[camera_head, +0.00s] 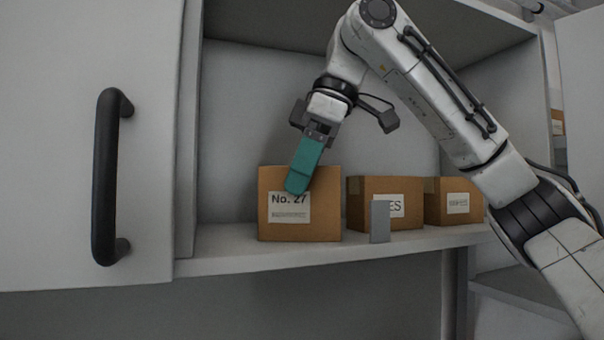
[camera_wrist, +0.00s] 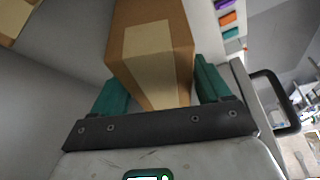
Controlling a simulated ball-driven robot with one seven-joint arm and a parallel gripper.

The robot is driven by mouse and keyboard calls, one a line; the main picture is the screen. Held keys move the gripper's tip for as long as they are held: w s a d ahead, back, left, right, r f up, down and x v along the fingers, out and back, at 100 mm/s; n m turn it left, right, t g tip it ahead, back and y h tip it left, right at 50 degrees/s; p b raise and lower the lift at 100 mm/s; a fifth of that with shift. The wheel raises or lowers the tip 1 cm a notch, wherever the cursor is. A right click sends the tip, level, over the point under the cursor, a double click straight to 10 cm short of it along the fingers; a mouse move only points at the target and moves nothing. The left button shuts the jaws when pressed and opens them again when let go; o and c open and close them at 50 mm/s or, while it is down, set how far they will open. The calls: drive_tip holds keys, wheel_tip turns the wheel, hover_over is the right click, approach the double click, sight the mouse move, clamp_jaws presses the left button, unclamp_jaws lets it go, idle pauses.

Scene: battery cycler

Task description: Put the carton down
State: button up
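The brown carton (camera_head: 270,190) has a white label reading "No. 27" and appears upright at the left end of the cabinet shelf. Its underside looks at or very near the shelf surface; I cannot tell whether it bears on it. My gripper (camera_head: 298,182) comes down from above, with one teal finger across the carton's front face and label. In the wrist view, the carton (camera_wrist: 178,40), with a tan tape strip, lies between both teal fingers of the gripper (camera_wrist: 160,85). They appear shut against its two sides. The far finger is hidden in the head view.
The shelf (camera_head: 230,246) also bears two cartons to the right, a middle one (camera_head: 366,190) and a right one (camera_head: 470,187). A small grey plate (camera_head: 380,222) stands before the middle carton. A cabinet door with a black handle (camera_head: 106,178) is at left.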

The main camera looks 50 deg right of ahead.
drive_tip(key=shift+o, duration=1.4)
drive_tip(key=shift+r, duration=0.35)
drive_tip(key=v, duration=0.4)
drive_tip(key=shift+s+d+r, duration=0.1)
drive_tip(key=s+d, duration=0.6)
drive_tip(key=s, duration=0.4)
drive_tip(key=shift+d+r, duration=0.2)
drive_tip(key=shift+d, duration=0.15)
drive_tip(key=shift+s, duration=0.2)
